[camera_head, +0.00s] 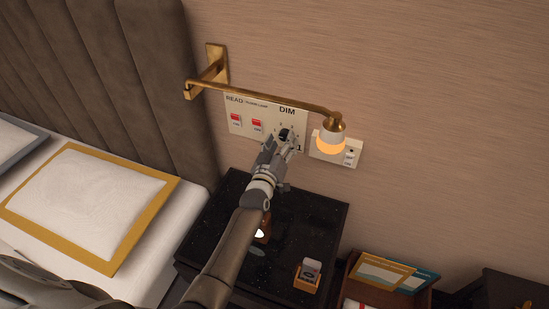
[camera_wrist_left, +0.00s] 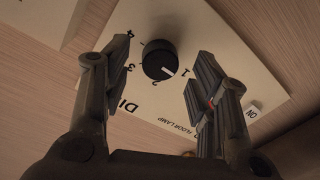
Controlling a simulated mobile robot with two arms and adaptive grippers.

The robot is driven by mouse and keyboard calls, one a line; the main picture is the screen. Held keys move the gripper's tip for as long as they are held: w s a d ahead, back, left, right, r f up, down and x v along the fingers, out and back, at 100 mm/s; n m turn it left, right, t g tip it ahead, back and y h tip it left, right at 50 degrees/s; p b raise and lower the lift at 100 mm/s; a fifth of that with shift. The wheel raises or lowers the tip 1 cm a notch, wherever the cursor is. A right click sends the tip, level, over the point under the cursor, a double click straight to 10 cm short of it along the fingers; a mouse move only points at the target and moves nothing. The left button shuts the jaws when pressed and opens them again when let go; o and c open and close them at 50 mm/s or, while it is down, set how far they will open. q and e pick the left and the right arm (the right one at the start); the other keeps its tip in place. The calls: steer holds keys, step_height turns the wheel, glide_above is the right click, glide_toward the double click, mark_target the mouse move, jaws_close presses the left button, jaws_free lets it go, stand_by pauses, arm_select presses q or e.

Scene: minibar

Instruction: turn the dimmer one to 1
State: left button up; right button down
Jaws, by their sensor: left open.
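The black dimmer knob (camera_head: 284,134) is on the cream wall panel (camera_head: 262,127) under the word DIM. In the left wrist view the knob (camera_wrist_left: 158,59) shows a white pointer mark, which points between the printed 1 and 2. My left gripper (camera_head: 280,146) is at the panel. In the left wrist view its two fingers (camera_wrist_left: 160,62) are spread open on either side of the knob, with visible space between each finger and the knob. My right gripper is not in view.
A lit brass wall lamp (camera_head: 332,138) hangs to the right, before a socket plate (camera_head: 345,151). A black nightstand (camera_head: 325,205) stands below, and the bed with a pillow (camera_head: 85,195) is at left.

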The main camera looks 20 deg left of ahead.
arm_select(q)
steer(key=s, duration=1)
steer(key=shift+s+d, duration=0.15)
steer(key=shift+s, duration=0.25)
